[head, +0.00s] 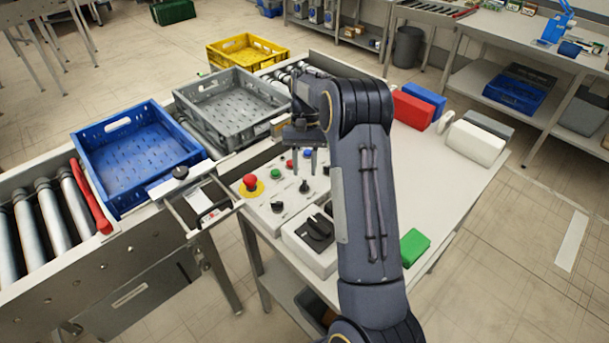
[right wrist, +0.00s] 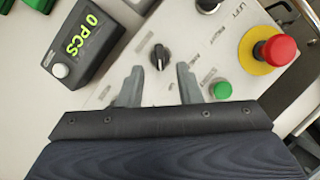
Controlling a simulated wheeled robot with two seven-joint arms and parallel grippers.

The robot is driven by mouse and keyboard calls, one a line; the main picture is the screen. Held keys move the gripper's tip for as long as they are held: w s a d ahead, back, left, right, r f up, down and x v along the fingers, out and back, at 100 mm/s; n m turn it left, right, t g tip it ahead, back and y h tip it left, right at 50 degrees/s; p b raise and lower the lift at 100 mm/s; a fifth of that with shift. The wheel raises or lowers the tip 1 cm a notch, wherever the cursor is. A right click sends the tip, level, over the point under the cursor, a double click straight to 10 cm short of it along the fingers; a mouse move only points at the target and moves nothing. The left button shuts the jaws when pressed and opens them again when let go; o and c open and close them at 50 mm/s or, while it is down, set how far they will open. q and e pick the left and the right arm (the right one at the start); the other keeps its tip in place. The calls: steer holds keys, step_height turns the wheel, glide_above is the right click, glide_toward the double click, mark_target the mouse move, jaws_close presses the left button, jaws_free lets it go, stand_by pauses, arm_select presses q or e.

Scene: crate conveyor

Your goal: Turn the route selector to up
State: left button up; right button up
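A control panel (head: 262,207) stands on the white table. The black knob (head: 304,186) that I take to be the route selector sticks up in its middle. It also shows in the right wrist view (right wrist: 160,56), upper middle; its exact pointing is too small to read surely. My right gripper (head: 306,166) reaches over the panel with fingers pointing down. In the right wrist view the gripper (right wrist: 160,80) is open and empty, its fingertips apart to either side and just short of the knob. My left gripper is not in view.
Close by are a red emergency button (head: 250,182), a green button (right wrist: 222,90), another black knob (head: 277,206) and a counter box reading "0 PCS" (right wrist: 88,40). A blue crate (head: 135,155) and a grey crate (head: 232,105) stand on the conveyor. A green block (head: 414,247) lies right.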

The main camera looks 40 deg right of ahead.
steer(key=shift+v, duration=2.35)
